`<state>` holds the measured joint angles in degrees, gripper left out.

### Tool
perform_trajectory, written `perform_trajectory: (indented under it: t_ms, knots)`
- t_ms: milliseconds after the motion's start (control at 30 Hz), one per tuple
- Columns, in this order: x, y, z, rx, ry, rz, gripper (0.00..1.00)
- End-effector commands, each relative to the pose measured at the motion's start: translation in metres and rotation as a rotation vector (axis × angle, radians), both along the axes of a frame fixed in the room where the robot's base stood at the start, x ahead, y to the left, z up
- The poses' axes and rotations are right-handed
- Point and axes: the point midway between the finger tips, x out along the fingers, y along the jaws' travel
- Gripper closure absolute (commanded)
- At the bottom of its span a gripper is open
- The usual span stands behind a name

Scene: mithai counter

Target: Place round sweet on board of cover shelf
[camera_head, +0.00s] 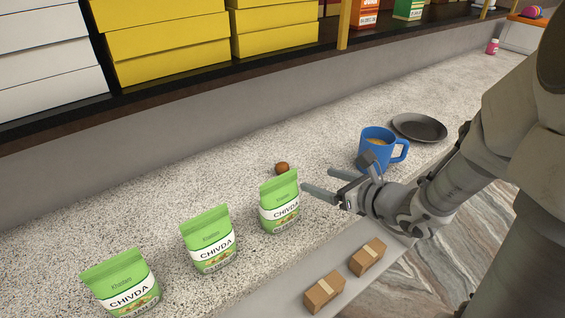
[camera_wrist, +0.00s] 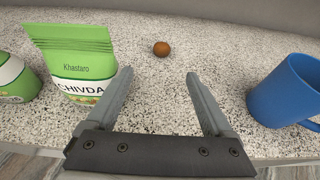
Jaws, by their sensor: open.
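The round sweet (camera_head: 282,168), a small brown ball, rests on the speckled counter behind the rightmost green packet in the head view. In the wrist view the sweet (camera_wrist: 161,48) lies beyond my fingertips, roughly centred between them. My gripper (camera_head: 318,182) is open and empty, with its fingers over the counter between the packet and the blue mug; it also shows in the wrist view (camera_wrist: 160,85). A dark shelf board (camera_head: 225,83) holding boxes runs along the back above the counter; I cannot tell whether it is the cover shelf.
Green chivda packets (camera_head: 279,208) stand left of my gripper; one packet (camera_wrist: 75,62) is close to the left finger. A blue mug (camera_head: 376,150) stands right, before a dark plate (camera_head: 419,127). Small brown boxes (camera_head: 367,257) lie at the front.

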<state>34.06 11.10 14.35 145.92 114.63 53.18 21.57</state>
Motion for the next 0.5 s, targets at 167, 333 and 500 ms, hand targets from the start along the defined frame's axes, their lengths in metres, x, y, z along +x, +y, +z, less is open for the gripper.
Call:
perform_trajectory:
  t_ms: [167, 333, 500]
  knots:
    - [0.009, 0.007, -0.007, 0.002, 0.0, 0.004, 0.14]
    - [0.036, 0.027, -0.022, 0.003, 0.001, 0.005, 0.14]
    - [0.065, 0.045, -0.036, 0.003, 0.001, 0.003, 0.14]
